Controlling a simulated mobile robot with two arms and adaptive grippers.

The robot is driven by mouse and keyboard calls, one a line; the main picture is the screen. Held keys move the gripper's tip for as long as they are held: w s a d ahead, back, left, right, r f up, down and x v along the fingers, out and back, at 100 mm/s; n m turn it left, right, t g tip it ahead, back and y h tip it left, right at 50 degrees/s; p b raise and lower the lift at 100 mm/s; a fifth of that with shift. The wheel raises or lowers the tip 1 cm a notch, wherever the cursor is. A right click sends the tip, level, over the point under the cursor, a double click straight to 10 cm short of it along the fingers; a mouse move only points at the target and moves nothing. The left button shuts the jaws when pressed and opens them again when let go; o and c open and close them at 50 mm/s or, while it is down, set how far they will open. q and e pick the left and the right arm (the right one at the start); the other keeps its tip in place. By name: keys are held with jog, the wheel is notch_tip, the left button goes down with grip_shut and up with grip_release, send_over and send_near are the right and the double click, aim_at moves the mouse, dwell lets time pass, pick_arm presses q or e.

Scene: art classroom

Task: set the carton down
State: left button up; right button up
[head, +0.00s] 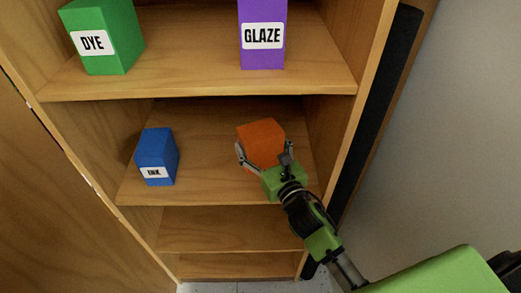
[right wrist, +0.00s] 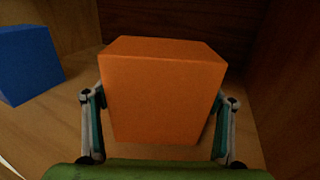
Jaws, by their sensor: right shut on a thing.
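The orange carton (head: 262,138) is on the right side of the middle shelf (head: 215,186) in the head view. My right gripper (head: 264,158) is shut on it, one finger on each side. In the right wrist view the orange carton (right wrist: 160,95) stands upright between the fingers of my right gripper (right wrist: 160,118). My left gripper is not in view.
A blue INK carton (head: 157,157) stands left on the same shelf, also in the right wrist view (right wrist: 28,64). Above are a green DYE carton (head: 104,35) and a purple GLAZE carton (head: 262,32). The shelf between the blue and orange cartons is clear.

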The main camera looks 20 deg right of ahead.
dwell(0.3)
jog(key=shift+f, duration=0.2)
jog(key=o, duration=1.7)
jog(key=shift+r, duration=0.2)
jog(key=s, duration=0.7)
jog(key=s+d, duration=0.1)
jog(key=s, duration=0.2)
jog(key=shift+s+d+f, duration=0.1)
jog(key=shift+s+f, duration=0.1)
jog(key=shift+s, duration=0.2)
jog(key=shift+s+d+r, duration=0.1)
jog(key=shift+s+r, duration=0.05)
jog(key=shift+s, duration=0.5)
